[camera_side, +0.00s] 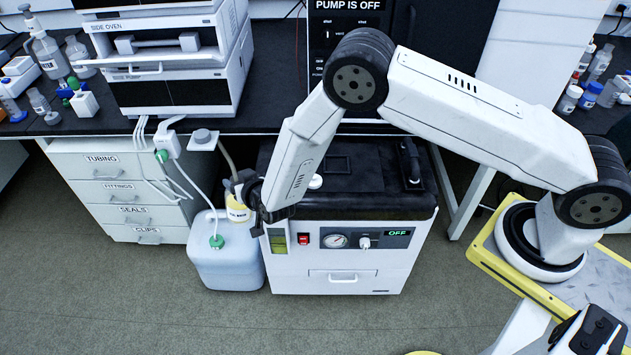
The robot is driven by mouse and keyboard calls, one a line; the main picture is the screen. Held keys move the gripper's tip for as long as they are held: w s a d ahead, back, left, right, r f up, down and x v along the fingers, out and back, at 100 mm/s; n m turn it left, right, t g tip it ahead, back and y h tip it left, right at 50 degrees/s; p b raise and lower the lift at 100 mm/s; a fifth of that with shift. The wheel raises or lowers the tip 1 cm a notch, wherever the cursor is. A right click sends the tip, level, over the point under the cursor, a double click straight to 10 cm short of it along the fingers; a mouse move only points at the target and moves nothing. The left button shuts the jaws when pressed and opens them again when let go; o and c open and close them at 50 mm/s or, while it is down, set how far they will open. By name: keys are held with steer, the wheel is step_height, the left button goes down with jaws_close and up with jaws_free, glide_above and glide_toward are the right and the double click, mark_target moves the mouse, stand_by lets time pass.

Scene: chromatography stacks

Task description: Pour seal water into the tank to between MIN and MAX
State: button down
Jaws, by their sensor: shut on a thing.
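My gripper (256,194) is shut on a small pale bottle (238,212) with a yellow band and a label too small to read surely. The bottle looks roughly upright, at the left edge of the white pump cabinet (340,275), above the blue-white jug. The cabinet's black top carries a white round cap (315,181); my forearm passes close by it. A narrow yellow-green sight window (278,243) is on the cabinet front at left. Its MIN and MAX marks and liquid level are too small to read. Part of the bottle and the jaws are hidden behind my wrist.
A jug (228,268) with a green cap and tube stands on the floor left of the cabinet. Tubes hang from the bench. Drawers (125,195) stand at left.

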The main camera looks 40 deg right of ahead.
steer(key=shift+s+d+m+t+y, duration=0.15)
steer(key=shift+d+m+y, duration=0.1)
steer(key=shift+d+m, duration=0.25)
steer(key=shift+s+d+m+t+y, duration=0.15)
steer(key=shift+d+m+y, duration=0.1)
steer(key=shift+d+m, duration=0.2)
steer(key=shift+d, duration=0.2)
steer(key=shift+d+f+m, duration=0.1)
steer(key=shift+d+m, duration=0.25)
steer(key=shift+d, duration=0.05)
steer(key=shift+f+y, duration=0.1)
steer(key=shift+y, duration=0.3)
steer(key=shift+d+f+m, duration=0.1)
steer(key=shift+d+m, duration=0.05)
steer(key=shift+m, duration=0.25)
steer(key=shift+f+t, duration=0.1)
steer(key=shift+t, duration=0.2)
